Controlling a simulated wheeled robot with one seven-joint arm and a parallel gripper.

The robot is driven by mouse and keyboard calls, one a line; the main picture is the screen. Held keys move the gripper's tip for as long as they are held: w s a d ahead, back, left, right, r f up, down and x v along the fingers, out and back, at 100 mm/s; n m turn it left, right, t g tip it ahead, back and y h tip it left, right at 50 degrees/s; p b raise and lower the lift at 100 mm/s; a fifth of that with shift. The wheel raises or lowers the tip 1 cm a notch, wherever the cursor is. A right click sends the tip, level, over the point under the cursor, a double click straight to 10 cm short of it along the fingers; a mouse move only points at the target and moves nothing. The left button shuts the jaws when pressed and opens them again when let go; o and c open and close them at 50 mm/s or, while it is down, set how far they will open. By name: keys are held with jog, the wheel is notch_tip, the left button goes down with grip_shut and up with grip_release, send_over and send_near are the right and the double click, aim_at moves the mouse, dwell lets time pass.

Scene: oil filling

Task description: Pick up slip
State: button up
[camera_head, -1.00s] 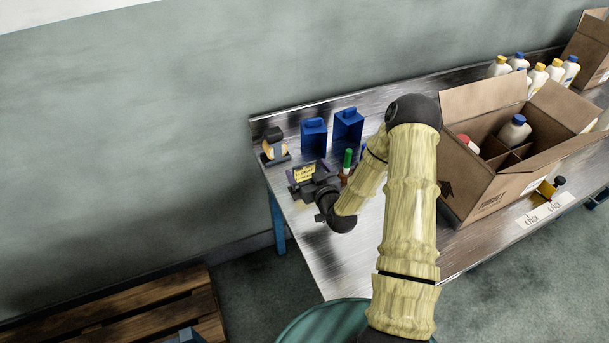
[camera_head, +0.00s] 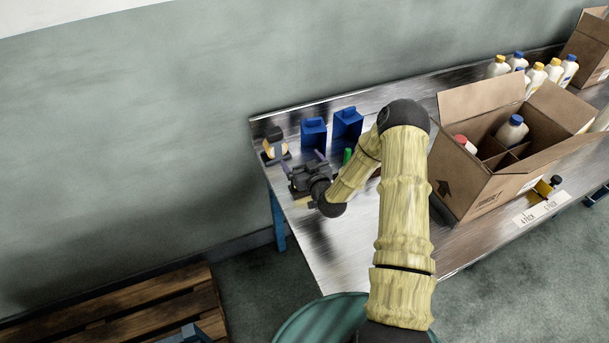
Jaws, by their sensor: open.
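My gripper (camera_head: 303,163) is open over the left end of the metal table. Its two fingers are spread and point toward the back of the table. A small yellowish patch (camera_head: 303,202) shows at the lower edge of my gripper. It may be the slip, mostly hidden by my gripper, but I cannot tell whether it lies on the table or is on the gripper. No other yellow slip shows clearly.
Two blue containers (camera_head: 313,136) and a black-and-orange item (camera_head: 274,146) stand behind my gripper. A green-topped item (camera_head: 347,156) is partly hidden by my arm. An open carton (camera_head: 462,190) with bottles stands to the right. The table's front left (camera_head: 330,245) is clear.

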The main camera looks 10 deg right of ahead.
jog(key=c, duration=1.3)
jog(key=shift+r, duration=0.1)
notch_tip(320, 180, up, 10)
jog(key=shift+f+b, duration=0.1)
jog(key=shift+b, duration=0.75)
